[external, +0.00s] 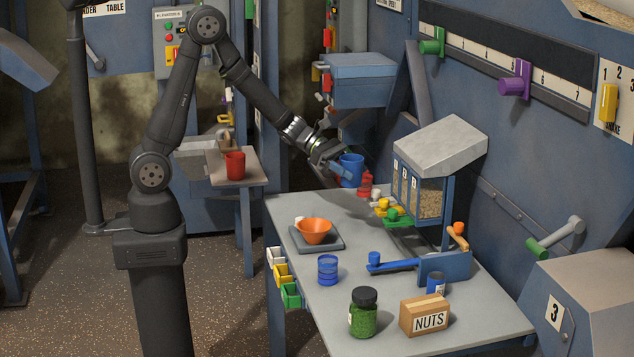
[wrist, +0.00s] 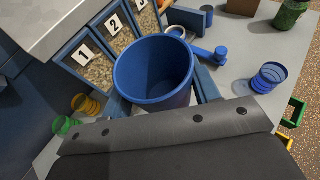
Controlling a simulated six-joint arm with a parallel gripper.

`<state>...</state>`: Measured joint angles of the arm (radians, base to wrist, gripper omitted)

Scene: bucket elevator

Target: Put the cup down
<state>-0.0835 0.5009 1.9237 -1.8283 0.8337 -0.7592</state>
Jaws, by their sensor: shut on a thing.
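A blue cup (external: 351,170) is held in my gripper (external: 340,172) near the far end of the grey table (external: 290,215). In the wrist view the cup (wrist: 155,72) is upright, seen from above, and looks empty. My gripper's fingers (wrist: 165,90) show on both sides of it and are shut on it. I cannot tell for sure whether the cup's base touches the table; it appears to be above it.
A hopper (external: 441,150) with numbered windows stands right of the cup. An orange bowl (external: 314,231), blue glass (external: 327,269), green jar (external: 363,314) and NUTS box (external: 426,315) stand nearer. The table's left-back part is clear.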

